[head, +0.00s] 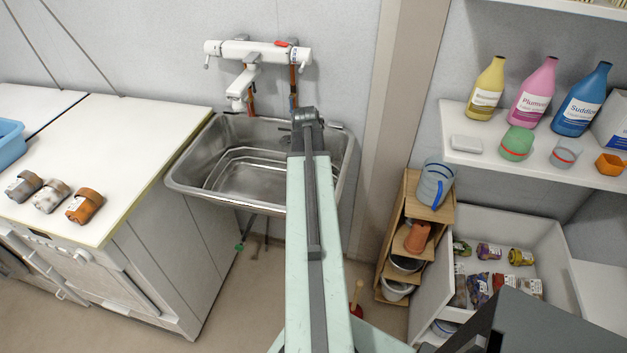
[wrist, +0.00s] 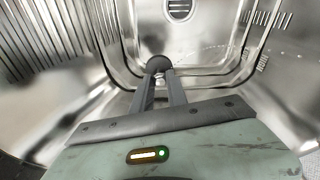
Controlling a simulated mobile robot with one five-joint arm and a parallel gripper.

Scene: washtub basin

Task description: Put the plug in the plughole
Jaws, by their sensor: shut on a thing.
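The dark round plug (wrist: 158,64) sits between the two grey fingertips of my gripper (wrist: 159,74) in the wrist view. My gripper is shut on it. They are inside the steel basin (head: 233,189), whose shiny walls (wrist: 60,88) fill the wrist view. I cannot tell whether the plug touches the basin floor.
A white mixer tap (head: 258,52) hangs over the back of the basin. A white counter (head: 100,165) with several small jars stands left. A wooden shelf unit (head: 413,235) and an open drawer stand right.

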